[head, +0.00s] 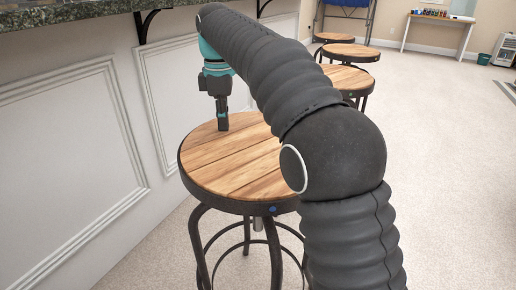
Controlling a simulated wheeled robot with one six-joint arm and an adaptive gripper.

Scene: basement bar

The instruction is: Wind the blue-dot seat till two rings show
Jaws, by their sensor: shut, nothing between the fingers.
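The blue-dot stool has a round wooden seat (228,165) with a dark metal rim. The blue dot (272,210) shows on the front of that rim. My gripper (223,128) points down at the far side of the seat. It is shut and empty, with its tips at or just above the wood; I cannot tell whether they touch. Under the seat a short piece of the central post (258,224) shows between the dark legs. I cannot make out rings on it. My arm hides the right part of the seat and stool.
A bar with a granite top (75,10) and white panelled front (75,150) stands close on the left. More wooden stools (345,78) stand in a row behind. A side table (440,20) is at the back right. The carpet (450,150) on the right is clear.

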